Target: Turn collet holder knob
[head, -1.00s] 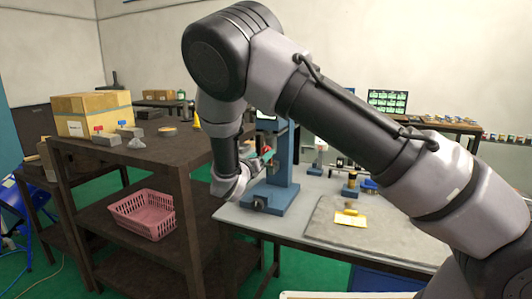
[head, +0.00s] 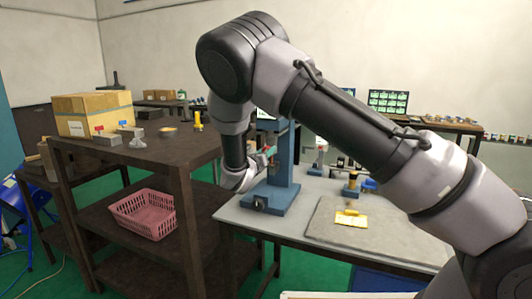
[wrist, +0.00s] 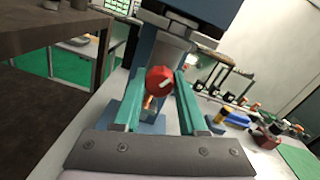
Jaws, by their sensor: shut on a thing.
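A red round knob (wrist: 160,79) with a pale mark sits at the front of a blue upright machine (head: 284,165), on the grey table. In the wrist view the knob lies between the two teal fingers of my gripper (wrist: 159,84), which is shut on it. An orange part shows just below the knob. In the head view my gripper (head: 268,156) is at the left side of the machine, and my wrist hides much of the knob area.
The grey table (head: 250,222) also holds a grey mat (head: 385,240) with a yellow piece (head: 350,220) to the right. A dark shelf (head: 190,150) stands close on the left, with a pink basket (head: 145,213) and a cardboard box (head: 92,112).

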